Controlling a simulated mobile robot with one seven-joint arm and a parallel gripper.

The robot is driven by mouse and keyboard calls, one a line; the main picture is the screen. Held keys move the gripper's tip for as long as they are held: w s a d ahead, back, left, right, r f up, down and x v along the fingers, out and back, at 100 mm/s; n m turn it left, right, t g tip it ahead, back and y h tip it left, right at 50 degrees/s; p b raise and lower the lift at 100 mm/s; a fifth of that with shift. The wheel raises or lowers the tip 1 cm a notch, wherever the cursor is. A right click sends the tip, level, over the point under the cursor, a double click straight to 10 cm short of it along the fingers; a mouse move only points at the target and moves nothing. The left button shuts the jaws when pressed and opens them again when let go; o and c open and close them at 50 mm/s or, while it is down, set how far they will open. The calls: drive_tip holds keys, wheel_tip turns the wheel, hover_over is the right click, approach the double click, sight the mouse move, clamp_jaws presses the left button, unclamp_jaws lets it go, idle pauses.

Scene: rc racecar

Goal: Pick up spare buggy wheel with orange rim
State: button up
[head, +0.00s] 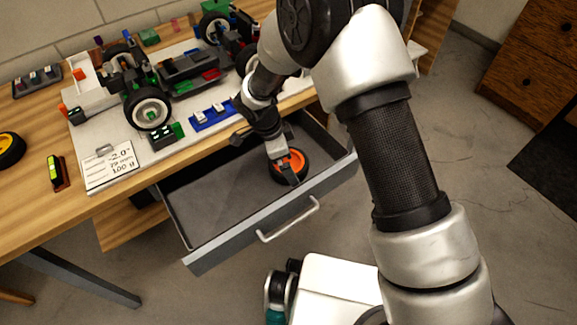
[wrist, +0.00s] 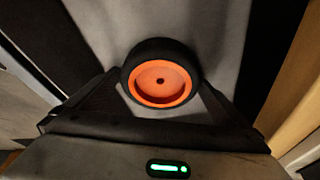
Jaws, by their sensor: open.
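The spare buggy wheel with an orange rim (head: 291,163) lies in the open grey drawer (head: 200,243), towards its right end. In the wrist view the wheel (wrist: 160,78) shows its orange rim face and black tyre. My gripper (head: 285,170) is low in the drawer at the wheel and hides part of it in the head view. In the wrist view my gripper (wrist: 160,90) is open, with one finger on each side of the wheel. I cannot tell whether the fingers touch the tyre.
The drawer walls stand close around my gripper; the drawer's left part is empty. Above it, the wooden table (head: 50,215) carries a buggy car (head: 185,72), a white card (head: 108,167) and a yellow-rimmed wheel (head: 10,149). A wooden cabinet (head: 530,60) stands at the right.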

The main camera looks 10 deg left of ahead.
drive_tip(key=c, duration=0.9)
